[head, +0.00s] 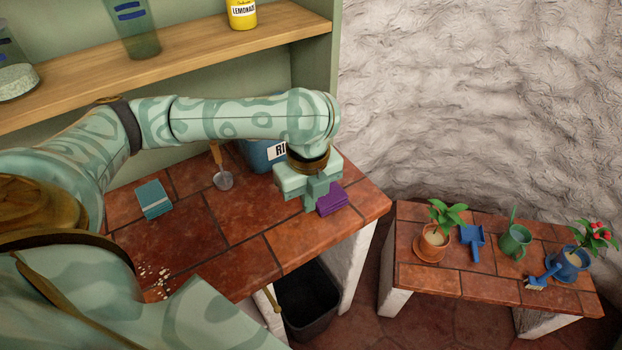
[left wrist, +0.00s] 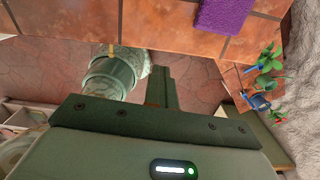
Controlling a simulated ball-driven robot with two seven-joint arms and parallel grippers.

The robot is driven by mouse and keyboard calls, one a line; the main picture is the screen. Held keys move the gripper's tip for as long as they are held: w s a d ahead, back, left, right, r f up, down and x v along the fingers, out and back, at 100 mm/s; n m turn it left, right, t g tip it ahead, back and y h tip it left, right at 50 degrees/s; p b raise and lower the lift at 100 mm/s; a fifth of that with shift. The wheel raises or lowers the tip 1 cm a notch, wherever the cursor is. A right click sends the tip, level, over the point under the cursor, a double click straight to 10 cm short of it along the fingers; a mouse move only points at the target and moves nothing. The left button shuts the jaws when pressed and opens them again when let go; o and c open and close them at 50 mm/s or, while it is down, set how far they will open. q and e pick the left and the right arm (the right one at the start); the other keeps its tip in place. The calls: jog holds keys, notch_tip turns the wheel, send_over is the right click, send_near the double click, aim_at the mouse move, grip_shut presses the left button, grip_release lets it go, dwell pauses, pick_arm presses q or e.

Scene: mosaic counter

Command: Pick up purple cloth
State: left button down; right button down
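The purple cloth (head: 332,198) lies folded on the tiled counter, near its right front edge. It also shows at the top of the left wrist view (left wrist: 228,15), cut off by the frame's edge. My left gripper (head: 310,203) points down just left of the cloth, very close to it in the head view. Its fingers show as one narrow block in the middle of the palm, closed together with nothing seen between them. In the left wrist view the fingers (left wrist: 162,88) are apart from the cloth. My right gripper is not seen.
A blue container (head: 262,154) stands behind the gripper. A trowel (head: 221,172), a teal folded cloth or sponge (head: 153,199) and white crumbs (head: 157,276) are on the counter. A black bin (head: 306,300) stands below. A low tiled bench (head: 430,279) at right holds potted plants and tools.

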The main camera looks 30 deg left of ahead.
pick_arm(q)
jog(key=s, duration=0.1)
jog(key=s+d+r+p, duration=0.1)
jog(key=s, duration=0.1)
jog(key=shift+d+r, duration=0.2)
jog(key=shift+w, duration=0.1)
jog(key=shift+c, duration=2.2)
grip_release()
